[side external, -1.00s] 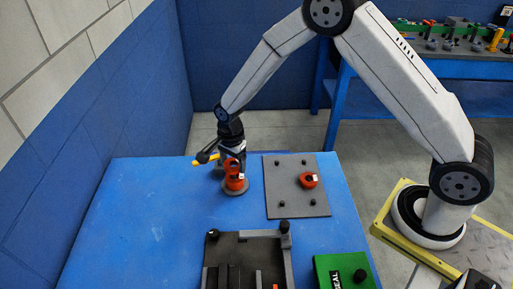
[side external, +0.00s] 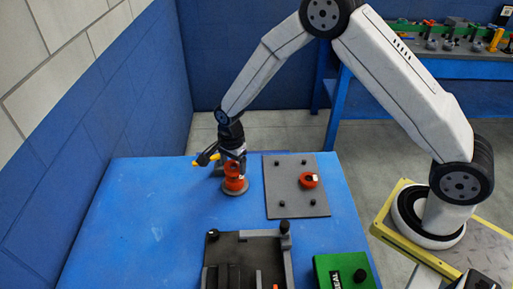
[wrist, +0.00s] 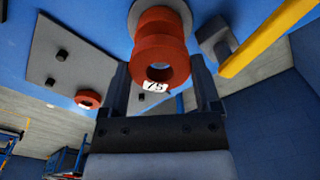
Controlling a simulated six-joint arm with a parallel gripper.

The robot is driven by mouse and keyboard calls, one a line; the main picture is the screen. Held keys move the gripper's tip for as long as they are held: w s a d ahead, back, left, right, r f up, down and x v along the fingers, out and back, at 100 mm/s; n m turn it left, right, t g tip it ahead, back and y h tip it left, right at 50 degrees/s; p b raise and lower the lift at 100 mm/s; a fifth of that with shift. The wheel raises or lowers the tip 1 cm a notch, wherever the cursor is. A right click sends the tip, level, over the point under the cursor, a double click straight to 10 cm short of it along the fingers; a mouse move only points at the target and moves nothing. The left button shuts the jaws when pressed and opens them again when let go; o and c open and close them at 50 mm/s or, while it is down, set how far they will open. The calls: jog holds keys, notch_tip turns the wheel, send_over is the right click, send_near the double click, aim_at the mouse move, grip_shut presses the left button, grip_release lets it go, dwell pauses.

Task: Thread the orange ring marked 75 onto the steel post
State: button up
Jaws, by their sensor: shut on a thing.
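My gripper (wrist: 160,62) is shut on the orange ring marked 75 (wrist: 153,58), with a finger on either side; its white 75 label faces the wrist camera. In the side view my gripper (side external: 233,157) holds the ring (side external: 232,170) above the round grey base (side external: 236,193). Another orange ring (wrist: 160,15) sits on that base (wrist: 187,10), right behind the held one. The steel post is hidden by the rings, so I cannot tell whether it is inside the held ring's hole.
A grey plate (side external: 283,205) with black knobs and an orange-red piece (side external: 309,180) lies to the right. A yellow bar (side external: 205,160) is close behind my gripper. A dark tray (side external: 225,247) and green box (side external: 330,268) are in front. The blue table's left side is clear.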

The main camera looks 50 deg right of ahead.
aim_at(234, 168)
jog(key=shift+f, duration=1.1)
dwell(1.2)
jog(key=o, duration=1.1)
jog(key=shift+c, duration=0.2)
jog(key=shift+r, duration=0.1)
jog(key=shift+r, duration=4.2)
